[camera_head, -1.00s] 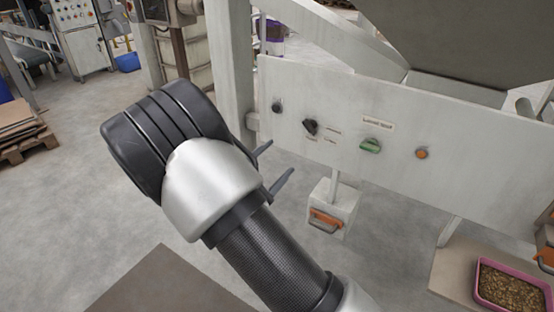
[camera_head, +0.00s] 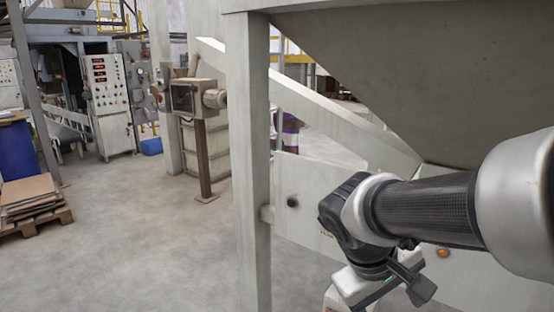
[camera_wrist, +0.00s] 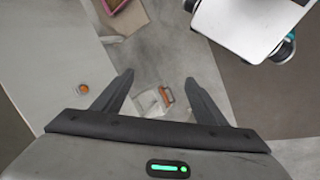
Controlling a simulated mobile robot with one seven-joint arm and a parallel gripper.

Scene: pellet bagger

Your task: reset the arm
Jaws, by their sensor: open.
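My gripper (camera_wrist: 159,82) is open and empty in the wrist view, with its two dark fingers spread over open space. It points down toward the floor beside the pale control panel (camera_head: 300,225). In the head view my arm is folded in front of that panel, and the gripper body with its green light hangs at the bottom edge. The fingertips cannot be made out there. My arm hides most of the panel's middle. A black knob (camera_head: 292,201) and an orange button (camera_head: 443,252) still show on either side of it.
A white box with an orange handle (camera_wrist: 166,95) lies below, between the fingers in the wrist view. A pink tray (camera_wrist: 113,6) is at the top. A grey upright post (camera_head: 253,160) stands left of my arm, under a large hopper (camera_head: 380,70). Open floor (camera_head: 150,245) lies left.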

